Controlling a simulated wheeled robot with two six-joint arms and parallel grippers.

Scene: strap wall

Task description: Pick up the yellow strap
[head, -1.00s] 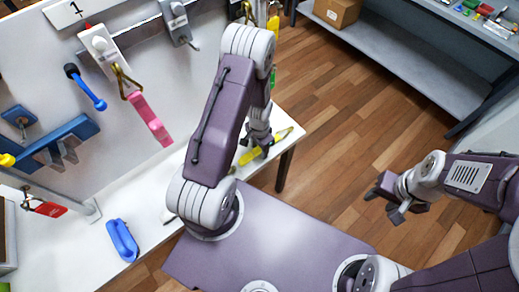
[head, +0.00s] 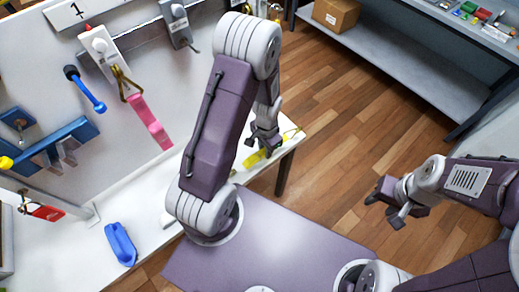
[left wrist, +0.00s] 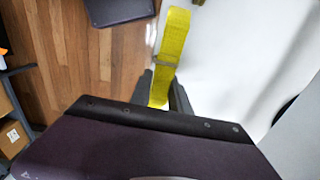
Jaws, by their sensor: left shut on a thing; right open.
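The yellow strap (head: 262,156) is at the right end of the white table, partly behind my left gripper (head: 265,143). In the left wrist view the strap (left wrist: 173,38) runs between the dark fingers and sticks out past them, with a buckle-like bar across it. My left gripper is shut on it. Whether the strap still touches the table top is hard to tell. My right gripper (head: 393,203) is open and empty over the wooden floor, far right of the strap.
A blue strap-like item (head: 121,244) lies on the white table (head: 75,262). A pink strap (head: 150,122) and a blue-handled item (head: 86,90) hang on the wall panel at left. A grey shelf (head: 400,55) with a cardboard box (head: 337,14) stands at the back right.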

